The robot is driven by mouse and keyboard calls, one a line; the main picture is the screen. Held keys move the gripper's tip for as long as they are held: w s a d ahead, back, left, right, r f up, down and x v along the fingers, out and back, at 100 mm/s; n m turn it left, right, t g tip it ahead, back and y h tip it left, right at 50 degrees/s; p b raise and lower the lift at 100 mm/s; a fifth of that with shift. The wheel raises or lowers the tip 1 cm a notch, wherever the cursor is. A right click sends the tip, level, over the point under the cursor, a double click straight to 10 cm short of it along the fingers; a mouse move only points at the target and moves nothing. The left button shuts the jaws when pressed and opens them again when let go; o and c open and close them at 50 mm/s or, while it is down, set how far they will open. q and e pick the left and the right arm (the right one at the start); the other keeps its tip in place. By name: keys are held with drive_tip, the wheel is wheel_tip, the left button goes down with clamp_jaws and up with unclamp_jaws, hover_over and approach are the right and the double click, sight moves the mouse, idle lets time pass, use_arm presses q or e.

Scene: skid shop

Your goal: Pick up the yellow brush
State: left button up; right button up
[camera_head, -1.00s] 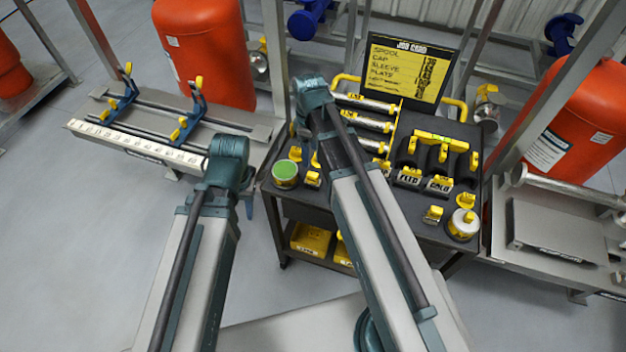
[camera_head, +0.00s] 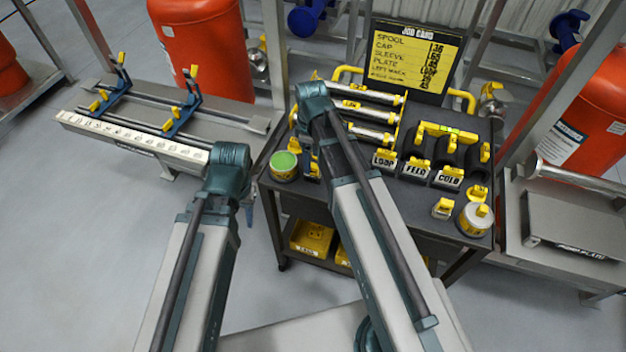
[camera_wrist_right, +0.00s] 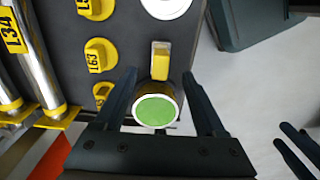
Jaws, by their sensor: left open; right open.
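A small upright yellow block with a pale top, which looks like the yellow brush (camera_wrist_right: 160,62), stands on the dark cart top in the right wrist view. My right gripper (camera_wrist_right: 159,78) is open, with one finger on each side of a green-topped can (camera_wrist_right: 156,109) just beside the block. I cannot tell whether the fingers touch anything. The green can (camera_head: 284,166) also shows at the cart's left side in the head view, where my right wrist hides much of the area beside it. My left gripper (camera_wrist_right: 297,146) shows as dark open fingers at the right edge of the right wrist view.
Yellow knobs (camera_wrist_right: 100,55) and silver tubes (camera_wrist_right: 40,65) are close by on the cart (camera_head: 405,215). A job card (camera_head: 413,55) rises behind. A rail bench (camera_head: 130,137) stands left; the floor between is clear.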

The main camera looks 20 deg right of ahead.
sight(313, 165)
drive_tip(key=shift+f, duration=0.25)
drive_tip(key=f+b, duration=0.5)
drive_tip(key=shift+s+d, duration=0.15)
drive_tip(key=shift+d, duration=0.05)
clamp_jaws()
